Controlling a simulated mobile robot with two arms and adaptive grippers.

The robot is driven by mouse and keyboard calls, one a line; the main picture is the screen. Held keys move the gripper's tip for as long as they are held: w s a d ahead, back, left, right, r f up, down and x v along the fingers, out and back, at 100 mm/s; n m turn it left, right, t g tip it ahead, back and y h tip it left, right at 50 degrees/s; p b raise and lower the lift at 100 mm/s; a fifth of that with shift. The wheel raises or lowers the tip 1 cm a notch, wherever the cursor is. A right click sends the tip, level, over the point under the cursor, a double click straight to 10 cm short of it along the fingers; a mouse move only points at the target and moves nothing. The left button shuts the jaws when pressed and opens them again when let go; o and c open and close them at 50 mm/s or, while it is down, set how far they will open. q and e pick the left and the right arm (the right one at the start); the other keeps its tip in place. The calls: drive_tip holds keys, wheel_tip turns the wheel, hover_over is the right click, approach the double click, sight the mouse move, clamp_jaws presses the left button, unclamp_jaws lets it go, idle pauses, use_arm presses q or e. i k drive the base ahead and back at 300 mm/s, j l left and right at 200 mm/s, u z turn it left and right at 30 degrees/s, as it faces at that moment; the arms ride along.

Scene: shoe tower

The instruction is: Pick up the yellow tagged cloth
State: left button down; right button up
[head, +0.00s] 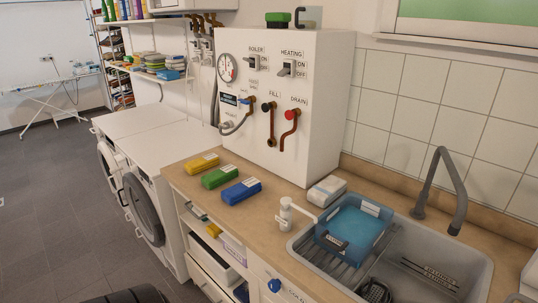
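A yellow folded cloth (202,163) with a small pale mark on it, likely its tag, lies flat on the wooden counter. It is the farthest of three cloths set in a row. A green cloth (220,177) lies beside it, and a blue cloth (241,191) lies nearest. Both also carry small pale marks. The cloths lie apart, and nothing covers the yellow one. Neither of my grippers can be made out in the head view.
A white boiler panel (315,75) stands behind the cloths. Washing machines (142,175) stand to the left. A blue basket (355,225) sits at the grey sink (440,257), near a white dispenser (286,215) and grey faucet (462,200). Bare counter (265,220) lies in front of the dispenser.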

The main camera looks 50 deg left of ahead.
sight(194, 166)
drive_tip(key=u, duration=2.1)
